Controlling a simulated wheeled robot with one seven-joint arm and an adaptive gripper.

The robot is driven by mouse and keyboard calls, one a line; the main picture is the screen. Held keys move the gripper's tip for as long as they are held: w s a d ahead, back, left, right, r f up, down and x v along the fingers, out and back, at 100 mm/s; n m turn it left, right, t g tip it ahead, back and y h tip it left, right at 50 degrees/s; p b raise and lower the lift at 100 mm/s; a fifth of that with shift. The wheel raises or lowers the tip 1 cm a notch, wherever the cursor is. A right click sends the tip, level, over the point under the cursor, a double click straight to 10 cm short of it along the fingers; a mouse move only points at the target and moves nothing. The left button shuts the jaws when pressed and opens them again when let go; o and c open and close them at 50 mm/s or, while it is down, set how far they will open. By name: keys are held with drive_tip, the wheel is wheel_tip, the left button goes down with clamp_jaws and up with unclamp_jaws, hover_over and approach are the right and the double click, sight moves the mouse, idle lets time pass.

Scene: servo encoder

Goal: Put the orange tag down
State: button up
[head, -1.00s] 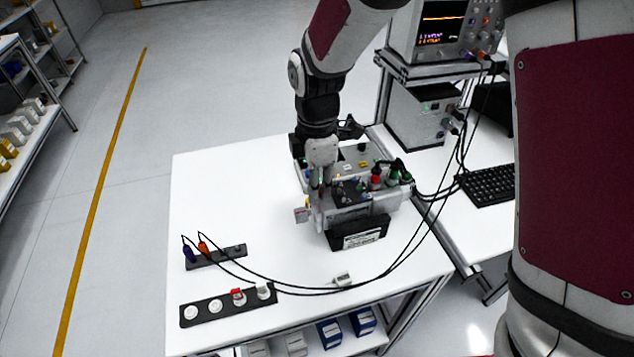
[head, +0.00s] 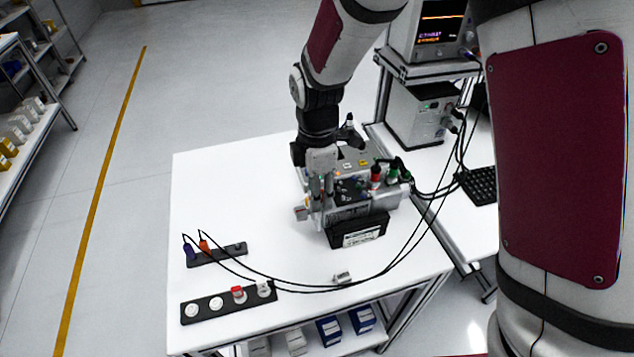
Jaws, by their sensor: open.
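My gripper (head: 318,196) points down at the left side of the grey test device (head: 358,212) on the white table. Its fingers are open, but their tips are partly lost against the device. A small pale tag-like piece (head: 301,213) sticks out at the device's left edge, right beside the fingers. I cannot make out an orange face on it. I cannot tell whether it touches the fingers or the device. No other piece is clearly an orange tag. An orange plug (head: 204,243) stands in a dark holder (head: 222,257) with a blue plug (head: 189,251).
A dark strip (head: 228,304) at the front holds white round pieces and a red-topped one (head: 239,294). A small pale block (head: 342,277) lies near the front. The table's left part (head: 225,195) is clear.

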wheel_tip(320, 180, up, 12)
drive_tip(key=b, duration=0.2)
drive_tip(key=s+d+r+m+t, duration=0.3)
drive_tip(key=s+d+r+m, duration=0.55)
drive_tip(key=d+m, duration=0.2)
drive_tip(key=s+d+r+m+t, duration=0.1)
drive_tip(key=s+d+m+t, duration=0.1)
drive_tip(key=s+d+m, duration=0.5)
drive_tip(key=s+m, duration=0.2)
drive_tip(key=m, duration=0.1)
drive_tip(key=shift+s+d+m+p, duration=0.3)
drive_tip(key=shift+d+m, duration=0.05)
idle(0.7)
